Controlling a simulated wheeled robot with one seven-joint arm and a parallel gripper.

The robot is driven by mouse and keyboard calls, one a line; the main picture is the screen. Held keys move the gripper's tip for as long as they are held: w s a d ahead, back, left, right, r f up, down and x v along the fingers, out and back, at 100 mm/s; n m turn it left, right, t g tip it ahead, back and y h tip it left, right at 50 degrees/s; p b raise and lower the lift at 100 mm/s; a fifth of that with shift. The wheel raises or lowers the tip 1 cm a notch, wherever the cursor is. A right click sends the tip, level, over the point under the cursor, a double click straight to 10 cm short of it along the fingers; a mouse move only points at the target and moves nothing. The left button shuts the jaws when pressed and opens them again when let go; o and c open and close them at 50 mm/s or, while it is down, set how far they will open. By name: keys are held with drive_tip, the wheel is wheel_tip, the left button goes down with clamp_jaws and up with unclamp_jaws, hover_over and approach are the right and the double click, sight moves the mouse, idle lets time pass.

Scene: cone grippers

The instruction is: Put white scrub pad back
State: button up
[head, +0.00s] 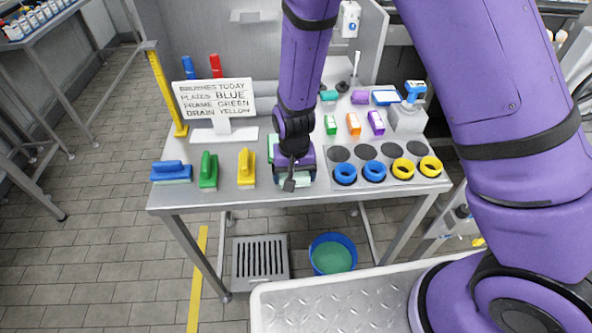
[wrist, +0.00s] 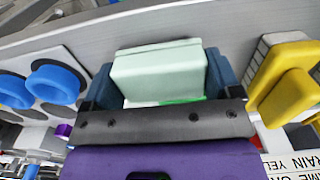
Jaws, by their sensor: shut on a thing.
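A pale, whitish-mint scrub pad (wrist: 158,72) sits between the two dark blue fingers of my gripper (wrist: 162,84) in the wrist view. My gripper is shut on it. In the head view my gripper (head: 292,179) points down at the front middle of the steel table (head: 230,199), and a pale edge of the pad shows beneath it. A bit of green shows close by the pad in both views, mostly hidden by my gripper. I cannot tell whether the pad touches the table.
Blue (head: 171,172), green (head: 208,170) and yellow (head: 246,168) brushes stand left of my gripper. A panel with blue rings (head: 345,174) and yellow rings (head: 403,168) lies to the right. A lettered sign (head: 217,100) stands behind. A blue bucket (head: 347,241) is on the floor.

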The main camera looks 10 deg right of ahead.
drive_tip(key=shift+f, duration=0.5)
drive_tip(key=shift+f, duration=0.1)
drive_tip(key=o, duration=0.7)
wheel_tip(320, 180, up, 12)
drive_tip(key=shift+r, duration=0.15)
